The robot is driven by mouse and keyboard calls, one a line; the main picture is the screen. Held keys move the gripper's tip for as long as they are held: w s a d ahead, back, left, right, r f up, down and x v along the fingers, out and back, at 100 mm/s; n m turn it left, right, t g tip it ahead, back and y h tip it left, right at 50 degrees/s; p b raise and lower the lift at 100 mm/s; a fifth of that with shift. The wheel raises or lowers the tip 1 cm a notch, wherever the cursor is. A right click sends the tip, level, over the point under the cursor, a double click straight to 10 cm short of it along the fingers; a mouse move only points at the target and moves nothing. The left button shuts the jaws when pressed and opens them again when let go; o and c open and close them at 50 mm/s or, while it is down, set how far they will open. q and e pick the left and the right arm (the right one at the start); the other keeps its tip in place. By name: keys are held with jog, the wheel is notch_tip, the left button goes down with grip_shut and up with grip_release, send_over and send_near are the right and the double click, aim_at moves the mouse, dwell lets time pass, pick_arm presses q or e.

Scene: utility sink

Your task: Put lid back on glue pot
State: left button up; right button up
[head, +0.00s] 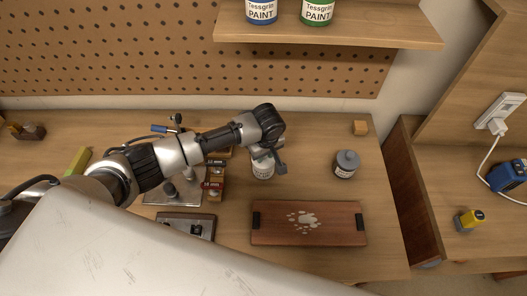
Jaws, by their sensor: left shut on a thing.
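A small pale pot with a label (263,168) stands on the bench directly below my left gripper (268,152). My left gripper is shut on what appears to be the lid, mostly hidden by the gripper, at the pot's top. I cannot tell whether the lid touches the rim. A second labelled jar with a grey knobbed top (346,163) stands upright to the right, apart from the gripper. My right gripper is not in view.
A wooden board with dark end grips and pale spots (275,235) lies in front. Small labelled boxes (213,190) and a metal plate (160,198) sit left of the pot. A paint shelf (380,34) overhangs the back.

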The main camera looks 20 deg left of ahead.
pick_arm(q)
jog(key=o, duration=1.5)
jog(key=shift+c, duration=0.2)
notch_tip(320, 180, up, 2)
jog(key=p, duration=0.3)
jog(key=shift+r, duration=0.25)
jog(key=shift+r+p, duration=1)
jog(key=shift+r, duration=1.25)
jog(key=shift+c, duration=0.5)
